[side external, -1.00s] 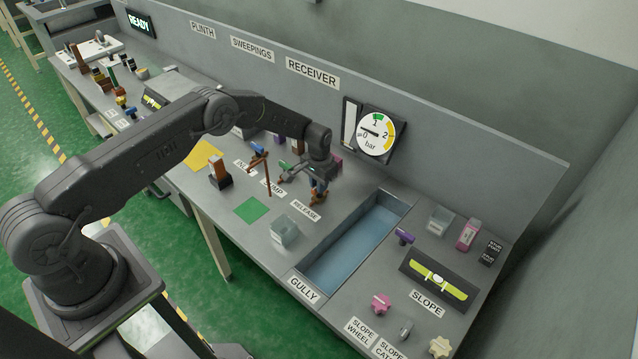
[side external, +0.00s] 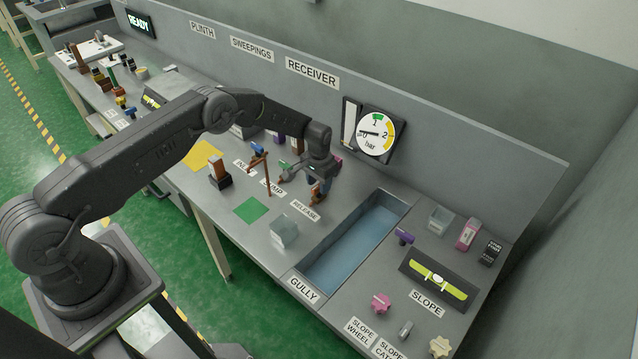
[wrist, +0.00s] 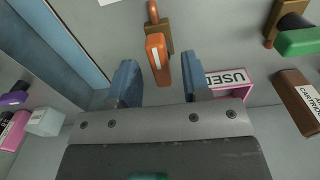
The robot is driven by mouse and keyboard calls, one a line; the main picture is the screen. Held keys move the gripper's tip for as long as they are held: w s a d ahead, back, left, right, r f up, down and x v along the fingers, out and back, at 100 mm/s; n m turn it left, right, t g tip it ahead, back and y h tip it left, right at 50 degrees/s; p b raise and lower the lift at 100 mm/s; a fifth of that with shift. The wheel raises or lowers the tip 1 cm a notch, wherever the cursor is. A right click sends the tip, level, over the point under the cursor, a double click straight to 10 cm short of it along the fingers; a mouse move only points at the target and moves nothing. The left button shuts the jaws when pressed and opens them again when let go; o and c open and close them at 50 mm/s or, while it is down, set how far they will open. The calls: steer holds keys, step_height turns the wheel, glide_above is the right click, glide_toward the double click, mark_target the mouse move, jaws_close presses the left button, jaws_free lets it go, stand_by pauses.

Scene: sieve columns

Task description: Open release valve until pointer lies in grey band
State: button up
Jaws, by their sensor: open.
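The release valve has an orange lever with a white stripe (wrist: 157,58) on a brass-coloured stem. In the wrist view the lever lies between the two blue-grey fingers of my gripper (wrist: 160,66), with gaps on both sides. My gripper (side external: 318,180) is open above the RELEASE label (side external: 305,210) in the side view, where an orange part of the lever (side external: 317,194) shows below it. The round pressure gauge (side external: 376,134) hangs on the back panel, and its pointer lies near the 0 mark. Green and yellow bands show; a grey band is not clear.
A blue-lined gully (side external: 352,246) is to the right of the valve. A tall brown-orange lever (side external: 267,172) stands close on the left. A clear box (side external: 284,232) stands in front. In the wrist view a green handle (wrist: 300,41) and a pink-framed USED box (wrist: 232,82) are near.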

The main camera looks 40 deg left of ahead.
step_height(320, 180, up, 13)
steer(key=shift+r, duration=0.2)
steer(key=shift+r, duration=0.1)
steer(key=s+d+r+t, duration=0.1)
steer(key=s+r, duration=0.5)
steer(key=r, duration=0.6)
steer(key=s+d+r+t, duration=0.2)
steer(key=s+r, duration=0.4)
steer(key=r, duration=0.6)
steer(key=s+d+r+t, duration=0.1)
steer(key=s, duration=1.2)
steer(key=s+d+r+t, duration=0.1)
steer(key=s+r, duration=0.1)
steer(key=s, duration=1)
steer(key=shift+s+r+t, duration=0.2)
steer(key=shift+s+t, duration=0.1)
steer(key=shift+s, duration=0.05)
